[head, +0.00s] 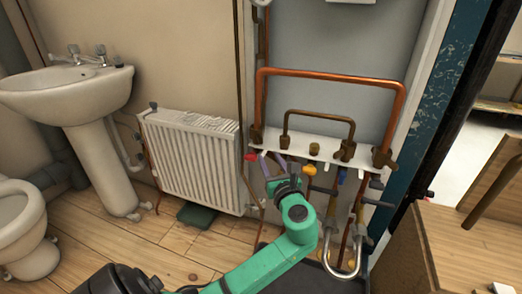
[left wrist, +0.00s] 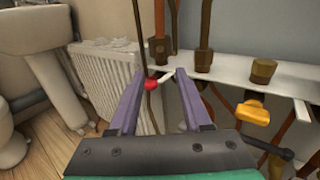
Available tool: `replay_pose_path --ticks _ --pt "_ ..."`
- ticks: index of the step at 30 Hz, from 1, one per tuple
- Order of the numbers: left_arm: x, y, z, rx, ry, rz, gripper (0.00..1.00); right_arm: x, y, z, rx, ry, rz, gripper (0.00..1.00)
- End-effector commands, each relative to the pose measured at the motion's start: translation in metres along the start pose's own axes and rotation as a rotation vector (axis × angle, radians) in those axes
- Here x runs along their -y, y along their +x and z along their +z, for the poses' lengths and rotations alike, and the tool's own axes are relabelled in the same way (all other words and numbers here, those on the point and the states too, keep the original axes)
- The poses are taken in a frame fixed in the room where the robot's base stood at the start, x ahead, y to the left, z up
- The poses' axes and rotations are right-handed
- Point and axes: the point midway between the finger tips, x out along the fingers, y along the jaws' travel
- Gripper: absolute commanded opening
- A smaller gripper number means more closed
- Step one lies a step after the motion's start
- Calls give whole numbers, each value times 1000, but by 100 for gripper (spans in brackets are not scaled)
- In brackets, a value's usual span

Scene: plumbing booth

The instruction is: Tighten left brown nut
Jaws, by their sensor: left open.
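A brown nut (head: 256,135) sits at the foot of the large copper pipe's left leg, on the white bracket. Another brown nut (head: 283,142) is at the left foot of the smaller pipe; a brown nut under a pipe (left wrist: 204,60) shows in the left wrist view, just beyond the right finger. My left gripper (head: 273,163) is in front of and below the bracket's left end. In the left wrist view its two purple fingers (left wrist: 160,74) are apart, with no nut between them. A red valve handle (left wrist: 153,85) shows between the fingers. My right gripper is out of view.
A yellow valve handle (left wrist: 253,111) is right of the fingers; more valves and pipes hang below the white bracket (head: 330,151). A white radiator (head: 200,160) stands to the left, with a sink (head: 75,92) beyond. A wooden bench (head: 470,245) is at right.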

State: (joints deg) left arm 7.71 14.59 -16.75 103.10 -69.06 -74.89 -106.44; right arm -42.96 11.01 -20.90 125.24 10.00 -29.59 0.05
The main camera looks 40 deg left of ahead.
Motion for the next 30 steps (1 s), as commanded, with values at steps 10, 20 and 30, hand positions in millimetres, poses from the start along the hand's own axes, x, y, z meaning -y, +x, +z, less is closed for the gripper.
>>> replay_pose_path --ticks 10,20,30 --pt "0 92 -4 -1 -3 1 49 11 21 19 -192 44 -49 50" --pt "1 117 -2 -4 -2 -2 49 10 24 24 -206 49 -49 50" --pt "1 116 -2 -4 -2 -2 0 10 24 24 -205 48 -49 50"
